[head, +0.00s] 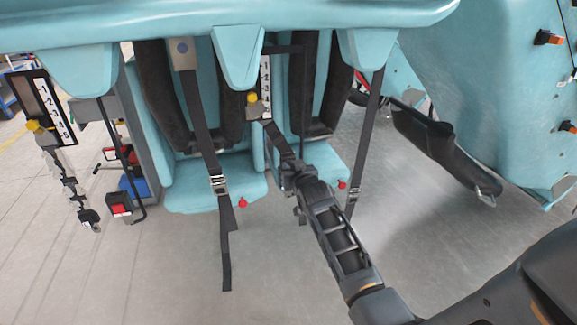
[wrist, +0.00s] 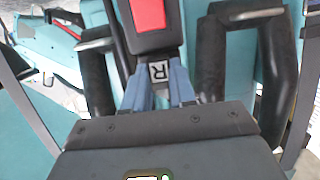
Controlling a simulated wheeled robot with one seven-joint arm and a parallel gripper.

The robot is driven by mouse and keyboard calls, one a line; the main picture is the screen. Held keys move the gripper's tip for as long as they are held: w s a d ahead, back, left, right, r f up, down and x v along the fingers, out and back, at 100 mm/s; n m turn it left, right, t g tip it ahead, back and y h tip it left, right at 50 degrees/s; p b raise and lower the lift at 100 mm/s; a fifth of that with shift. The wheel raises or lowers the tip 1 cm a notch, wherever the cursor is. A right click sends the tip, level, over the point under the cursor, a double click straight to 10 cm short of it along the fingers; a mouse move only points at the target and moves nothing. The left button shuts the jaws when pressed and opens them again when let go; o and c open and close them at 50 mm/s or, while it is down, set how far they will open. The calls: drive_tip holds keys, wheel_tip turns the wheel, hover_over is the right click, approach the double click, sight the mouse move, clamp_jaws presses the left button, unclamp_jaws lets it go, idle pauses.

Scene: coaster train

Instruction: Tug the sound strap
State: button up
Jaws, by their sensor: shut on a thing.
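My gripper (head: 293,172) is in front of the right seat, at the lower end of a dark strap (head: 277,137) that hangs from beside the centre number scale. In the wrist view its two blue-grey fingers (wrist: 159,84) are shut on a black buckle (wrist: 170,44) with a red button (wrist: 149,14) and a white "R" tag (wrist: 158,72). The arm hides this buckle in the head view. Another strap (head: 204,125) with a metal buckle (head: 218,184) hangs loose before the left seat. A third strap (head: 368,120) hangs at the right. I cannot tell which strap is sound.
Dark padded restraints (head: 163,95) flank the light-blue seats (head: 215,182). At far left hang a number scale (head: 45,105), a ragged strap-like piece (head: 67,180) and a red-buttoned buckle (head: 118,205). A light-blue body panel (head: 480,90) stands at right. The floor below is clear.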

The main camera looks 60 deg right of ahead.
clamp_jaws()
drive_tip(key=shift+r, duration=0.15)
idle(0.4)
drive_tip(key=o, duration=0.9)
unclamp_jaws()
drive_tip(key=shift+c, duration=0.2)
drive_tip(key=p+v, duration=0.1)
drive_tip(key=v, duration=0.6)
drive_tip(key=shift+s+a, duration=0.25)
drive_tip(key=shift+a, duration=0.05)
